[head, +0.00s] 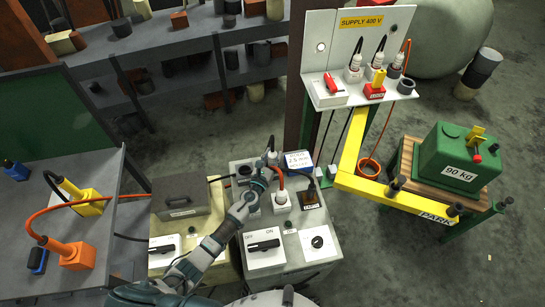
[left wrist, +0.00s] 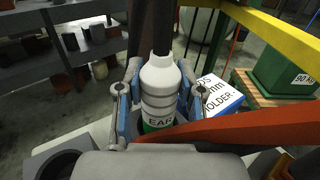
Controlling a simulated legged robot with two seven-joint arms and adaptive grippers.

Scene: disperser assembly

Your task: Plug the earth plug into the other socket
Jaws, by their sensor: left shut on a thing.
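The earth plug (left wrist: 159,85), a white ribbed bottle-like body marked "EAR" with a green band, stands between my left gripper's fingers (left wrist: 158,100) in the left wrist view. In the head view my left gripper (head: 266,172) is over the back of the grey box (head: 290,238), shut on the plug, which is mostly hidden there. The plug's lower end is hidden, so I cannot tell whether it sits in a socket. A dark round socket (head: 245,171) is just left of the gripper; a dark ring (left wrist: 62,160) shows at lower left in the wrist view. My right gripper is not in view.
A white plug with an orange cable (head: 281,200) and a white-blue labelled holder (head: 299,159) are close to the gripper. An orange cable (left wrist: 240,122) crosses the wrist view. The supply panel (head: 352,50) and a yellow frame (head: 395,193) stand to the right.

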